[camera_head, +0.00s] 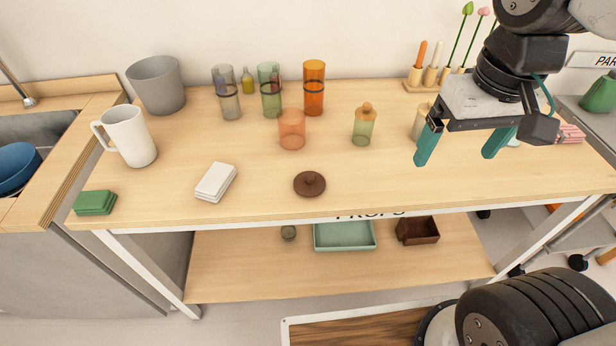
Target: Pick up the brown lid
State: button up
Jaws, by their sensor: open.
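The brown lid (309,184) is a dark, round disc with a small knob on top. It lies flat on the wooden shelf top near the front edge, around the middle. My gripper (455,158) has two teal fingers spread apart with nothing between them. It hangs above the right part of the shelf top, to the right of the lid and apart from it. My gripper partly hides a pale jar (421,120) behind it.
An amber-green bottle (363,126) and an orange cup (292,130) stand behind the lid. White folded cloths (216,182) lie left of it. Tall tinted glasses (314,88) stand at the back. A white pitcher (131,136) stands at left. The surface around the lid is clear.

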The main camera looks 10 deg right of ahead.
jog(key=w+a+f+n, duration=0.1)
jog(key=w+a+f, duration=0.1)
jog(key=w+a, duration=0.4)
jog(key=n+g, duration=0.1)
jog(key=n, duration=0.1)
send_over(309, 176)
notch_tip(309, 176, down, 12)
jog(key=shift+d+r, duration=0.1)
jog(key=shift+r, duration=0.15)
notch_tip(309, 176, down, 6)
jog(key=shift+f, duration=0.8)
jog(key=c, duration=1)
